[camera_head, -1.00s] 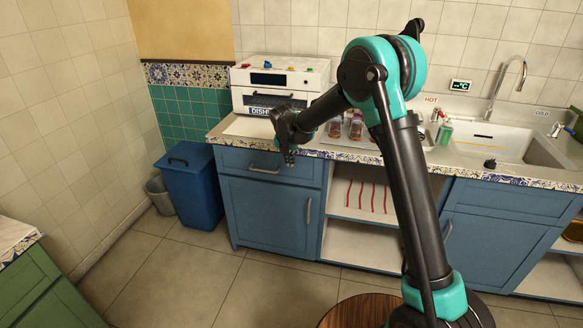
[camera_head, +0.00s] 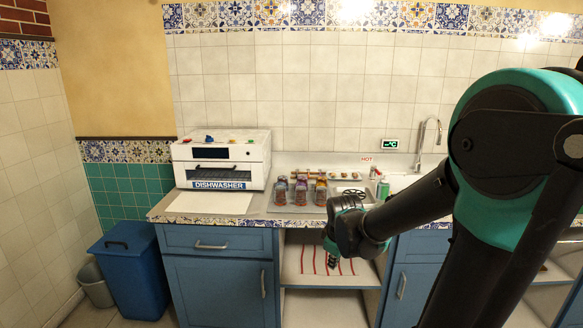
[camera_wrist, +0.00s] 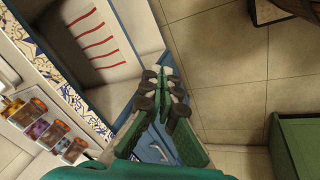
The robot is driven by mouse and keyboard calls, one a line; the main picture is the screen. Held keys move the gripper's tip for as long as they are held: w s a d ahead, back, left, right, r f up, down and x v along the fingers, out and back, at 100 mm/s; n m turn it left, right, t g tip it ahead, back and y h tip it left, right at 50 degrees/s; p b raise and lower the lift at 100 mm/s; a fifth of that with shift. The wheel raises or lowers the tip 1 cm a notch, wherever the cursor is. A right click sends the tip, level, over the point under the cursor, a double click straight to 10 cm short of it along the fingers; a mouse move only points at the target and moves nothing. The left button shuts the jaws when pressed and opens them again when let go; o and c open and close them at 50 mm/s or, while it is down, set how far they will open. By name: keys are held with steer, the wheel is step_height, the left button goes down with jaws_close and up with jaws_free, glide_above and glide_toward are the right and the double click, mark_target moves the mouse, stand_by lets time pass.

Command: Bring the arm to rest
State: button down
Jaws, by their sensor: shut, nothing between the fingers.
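My gripper (camera_head: 332,259) hangs in front of the counter's open shelf in the head view, pointing down. In the wrist view my gripper (camera_wrist: 165,90) has its dark fingertips together with nothing between them. It is shut and empty, apart from the counter and everything on it. My arm is teal and black, and it fills the right side of the head view, bent with the forearm reaching left. The upper part of the gripper overlaps the counter edge in the head view.
Several jars (camera_head: 300,190) stand on a tray beside the white dishwasher (camera_head: 221,160). The counter has an open shelf with a red-striped cloth (camera_head: 326,262). A blue bin (camera_head: 131,270) stands at left. A sink and tap (camera_head: 430,138) are at right. Tiled floor (camera_wrist: 225,60) is clear below.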

steer(key=s+d+f+m, duration=0.2)
steer(key=s+d+m, duration=0.1)
steer(key=s+m, duration=0.2)
steer(key=s+d+f+m, duration=0.2)
steer(key=s+m, duration=0.3)
steer(key=s, duration=0.3)
steer(key=shift+s+d+f+m, duration=0.2)
steer(key=shift+d+f+m, duration=0.1)
steer(key=shift+d, duration=0.35)
